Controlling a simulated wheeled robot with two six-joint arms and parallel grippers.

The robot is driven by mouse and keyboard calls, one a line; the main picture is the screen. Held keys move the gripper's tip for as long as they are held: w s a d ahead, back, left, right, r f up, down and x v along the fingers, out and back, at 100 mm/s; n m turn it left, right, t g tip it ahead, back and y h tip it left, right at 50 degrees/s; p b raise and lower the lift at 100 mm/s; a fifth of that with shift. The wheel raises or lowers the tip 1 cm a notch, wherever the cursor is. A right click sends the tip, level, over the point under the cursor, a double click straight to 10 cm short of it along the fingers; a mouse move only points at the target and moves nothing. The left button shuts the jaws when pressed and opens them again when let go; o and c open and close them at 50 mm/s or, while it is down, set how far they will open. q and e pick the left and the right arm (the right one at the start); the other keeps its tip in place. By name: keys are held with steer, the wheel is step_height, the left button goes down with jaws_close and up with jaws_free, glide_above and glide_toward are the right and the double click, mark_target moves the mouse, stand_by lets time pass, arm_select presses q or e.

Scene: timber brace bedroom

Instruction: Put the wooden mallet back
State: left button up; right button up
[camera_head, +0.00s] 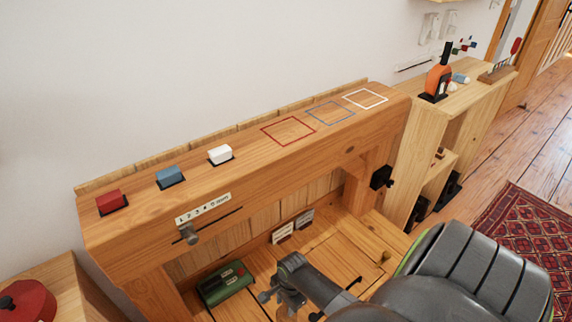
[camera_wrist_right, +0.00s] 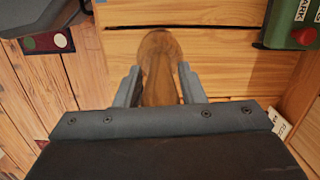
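A brown, rounded wooden piece, apparently the mallet (camera_wrist_right: 159,55), lies between the two fingers of my right gripper (camera_wrist_right: 159,80) in the right wrist view. The fingers stand apart, one along each side of it. Whether they press on it is unclear. Its near end is hidden behind the gripper body. In the head view my right gripper (camera_head: 278,297) is low over the planked bench top, beneath the timber beam; the mallet cannot be made out clearly there. My left gripper is in neither view.
The beam (camera_head: 235,178) carries a red block (camera_head: 111,201), a blue block (camera_head: 170,176), a white block (camera_head: 220,154) and coloured outlines. A green box (camera_head: 226,284) with a red button stands left of my gripper. A shelf unit (camera_head: 450,110) stands right; a post closes the bench's right end.

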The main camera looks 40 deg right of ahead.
steer(key=shift+o, duration=1.1)
steer(key=shift+r, duration=0.1)
steer(key=r+p, duration=0.1)
steer(key=r, duration=0.3)
steer(key=d+r+p, duration=0.1)
steer(key=r, duration=0.3)
steer(key=r+p, duration=0.1)
steer(key=r, duration=0.3)
steer(key=shift+s+d, duration=0.1)
steer(key=shift+d, duration=0.1)
